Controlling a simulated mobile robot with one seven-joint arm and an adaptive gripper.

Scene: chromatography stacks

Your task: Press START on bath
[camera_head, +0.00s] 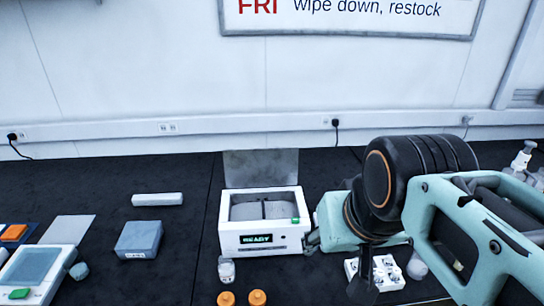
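The bath (232,227) is a white box in the middle of the bench, with an open-topped grey basin. Its front display (257,239) is lit and reads READY. A small green button (295,220) is on its top right corner; any lettering on it is too small to read. My gripper (311,241) is close beside the bath's right front side, low and just right of the green button. Its fingers are small and partly hidden by my arm, so I cannot tell whether they are open or shut, or whether they touch the bath.
A small clear jar (226,269) and two orange-capped items (257,297) stand in front of the bath. A white rack (388,272) is at the right beneath my arm. A blue-grey block (139,240) and a white device (38,272) are left.

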